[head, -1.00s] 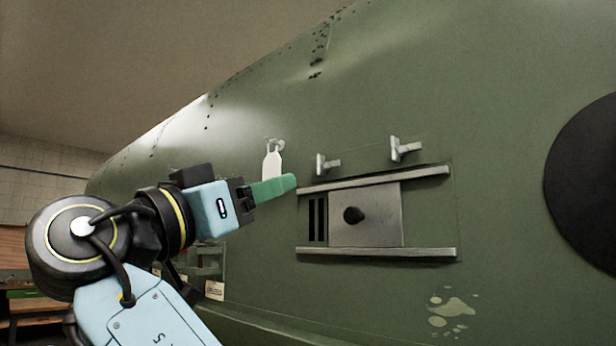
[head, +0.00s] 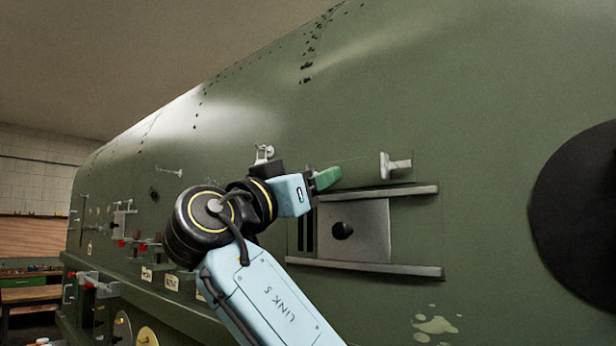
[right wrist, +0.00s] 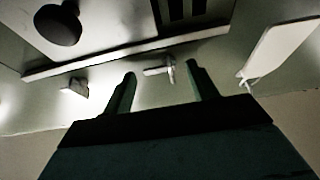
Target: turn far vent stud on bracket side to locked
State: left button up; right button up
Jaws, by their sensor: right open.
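In the head view, the vent (head: 374,228) is a grey plate with a dark knob between two rails. The near stud (head: 394,166) stands above its top rail. The far stud is hidden there behind my right gripper (head: 326,180), which is at the rail's left end. In the right wrist view, the far stud (right wrist: 158,70) shows between the two green fingertips of the right gripper (right wrist: 162,73). The fingers are open, with a gap on both sides of the stud. The near stud (right wrist: 74,87) is to the left. My left gripper is out of view.
A white tag (right wrist: 283,48) hangs close to the right finger in the right wrist view. The vent rail (right wrist: 125,57) runs just beyond the studs. The dark knob (right wrist: 58,24) sticks out beyond it. A bracket (head: 263,153) stands on the green skin left of the vent.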

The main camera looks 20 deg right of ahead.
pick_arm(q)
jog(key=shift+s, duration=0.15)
pick_arm(e)
jog(key=shift+c, duration=1)
jog(key=c, duration=0.8)
jog(key=shift+f+m+g+b, duration=0.2)
jog(key=shift+m+g+b, duration=0.2)
jog(key=shift+m, duration=0.2)
jog(key=shift+a+m+g+h, duration=0.1)
jog(key=shift+m+g+h, duration=0.25)
jog(key=shift+m, duration=0.45)
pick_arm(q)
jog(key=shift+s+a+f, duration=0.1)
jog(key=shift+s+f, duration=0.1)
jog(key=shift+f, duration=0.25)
pick_arm(e)
jog(key=shift+w+m+g+h, duration=0.15)
jog(key=shift+m+g+h, duration=0.5)
jog(key=shift+m, duration=1.05)
jog(key=o, duration=1)
